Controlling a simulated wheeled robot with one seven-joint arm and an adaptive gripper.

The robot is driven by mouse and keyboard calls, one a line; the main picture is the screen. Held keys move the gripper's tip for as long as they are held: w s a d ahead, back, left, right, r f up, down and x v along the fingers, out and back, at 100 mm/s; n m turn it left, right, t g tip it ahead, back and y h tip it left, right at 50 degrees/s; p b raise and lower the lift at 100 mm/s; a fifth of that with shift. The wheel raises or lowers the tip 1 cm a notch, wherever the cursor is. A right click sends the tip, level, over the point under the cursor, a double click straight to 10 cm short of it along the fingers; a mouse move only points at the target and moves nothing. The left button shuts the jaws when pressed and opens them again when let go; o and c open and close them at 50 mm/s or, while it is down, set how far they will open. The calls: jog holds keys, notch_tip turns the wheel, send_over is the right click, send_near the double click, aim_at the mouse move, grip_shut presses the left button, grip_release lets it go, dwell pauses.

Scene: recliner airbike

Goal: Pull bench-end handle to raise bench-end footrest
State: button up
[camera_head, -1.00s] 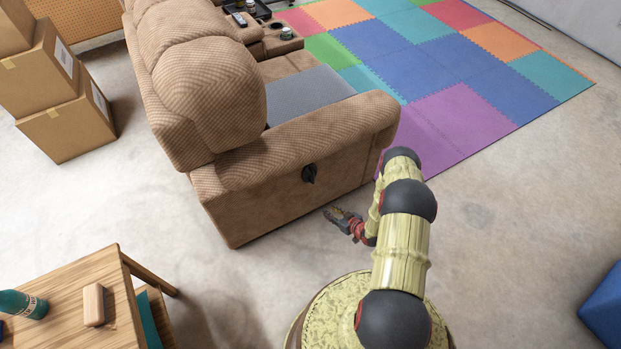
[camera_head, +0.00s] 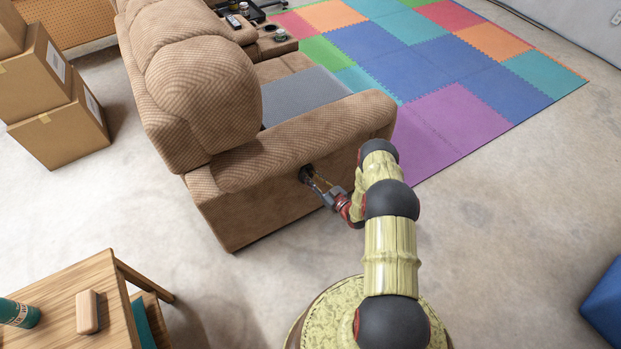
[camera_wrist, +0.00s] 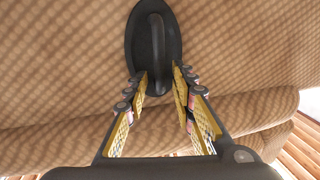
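The brown recliner sofa (camera_head: 290,200) stands at the centre left in the head view, with its near end panel facing my arm. The black handle (camera_head: 306,174) is on that panel. In the wrist view the handle (camera_wrist: 154,50) is an oval black plate with a raised lever down its middle. My gripper (camera_head: 315,180) is at the handle. In the wrist view its two fingers (camera_wrist: 160,78) are open, one on each side of the lever's lower end, with gaps visible between. The footrest is not visible from here.
A wooden table (camera_head: 65,305) with a green bottle (camera_head: 18,313) stands at the lower left. Cardboard boxes (camera_head: 60,125) are stacked at the far left. Coloured floor mats (camera_head: 460,120) lie beyond the sofa. The concrete floor on the right is clear up to a blue object (camera_head: 605,305).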

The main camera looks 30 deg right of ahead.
jog(key=shift+w+a, duration=0.15)
jog(key=shift+w, duration=0.2)
jog(key=shift+c, duration=0.4)
grip_shut()
dwell(0.4)
